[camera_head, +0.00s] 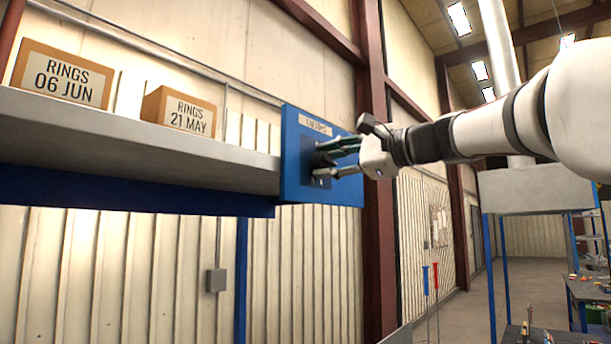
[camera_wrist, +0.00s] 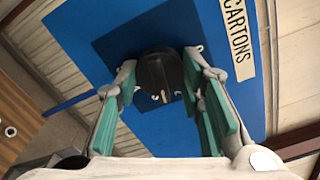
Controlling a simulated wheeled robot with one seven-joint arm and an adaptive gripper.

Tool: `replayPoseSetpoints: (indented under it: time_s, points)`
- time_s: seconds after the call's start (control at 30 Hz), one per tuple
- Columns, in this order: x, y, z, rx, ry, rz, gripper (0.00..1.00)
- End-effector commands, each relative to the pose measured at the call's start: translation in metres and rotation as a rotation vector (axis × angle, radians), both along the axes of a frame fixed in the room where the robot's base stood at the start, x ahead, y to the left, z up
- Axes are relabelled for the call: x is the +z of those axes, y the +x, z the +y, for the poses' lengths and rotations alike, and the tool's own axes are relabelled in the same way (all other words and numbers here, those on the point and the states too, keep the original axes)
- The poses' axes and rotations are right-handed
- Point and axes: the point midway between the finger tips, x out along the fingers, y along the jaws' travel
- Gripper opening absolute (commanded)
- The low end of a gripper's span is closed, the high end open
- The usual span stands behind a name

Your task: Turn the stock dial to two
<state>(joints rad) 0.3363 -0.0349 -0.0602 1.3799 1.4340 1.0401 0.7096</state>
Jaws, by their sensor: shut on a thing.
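The stock dial (camera_wrist: 160,74) is a round black knob with a pale pointer mark, on a blue panel (camera_wrist: 105,50). A label on the panel reads "CARTONS" in the wrist view (camera_wrist: 237,40). In the head view the blue panel (camera_head: 294,155) is fixed at the end of a shelf, and the dial (camera_head: 321,160) is partly hidden by my fingers. My gripper (camera_head: 335,157) reaches the panel from the right. In the wrist view its green-padded fingers (camera_wrist: 161,80) are on either side of the dial, shut on it. Any numbers around the dial are too small or hidden to read.
A grey shelf (camera_head: 130,136) left of the panel holds two cartons, "RINGS 06 JUN" (camera_head: 62,75) and "RINGS 21 MAY" (camera_head: 180,111). A dark red steel column (camera_head: 377,240) stands just right of the panel. Open floor (camera_head: 470,310) and workbenches lie at the right.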

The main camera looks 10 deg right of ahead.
Motion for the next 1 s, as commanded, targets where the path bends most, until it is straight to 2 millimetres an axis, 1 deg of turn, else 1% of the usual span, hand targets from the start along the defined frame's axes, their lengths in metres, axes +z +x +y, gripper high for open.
replayPoseSetpoints:
  time_s: [0.03, 0.2, 0.5, 1.0]
  points:
    - [-0.0038, 0.0027, 0.0008, 0.003, -0.030, -0.021, 0.07]
    - [-0.0033, 0.0024, 0.0001, 0.001, -0.133, -0.094, 0.07]
    - [-0.0027, 0.0016, 0.0002, 0.003, -0.254, -0.180, 0.07]
    - [-0.0012, 0.0005, 0.0002, 0.003, -0.293, -0.209, 0.07]
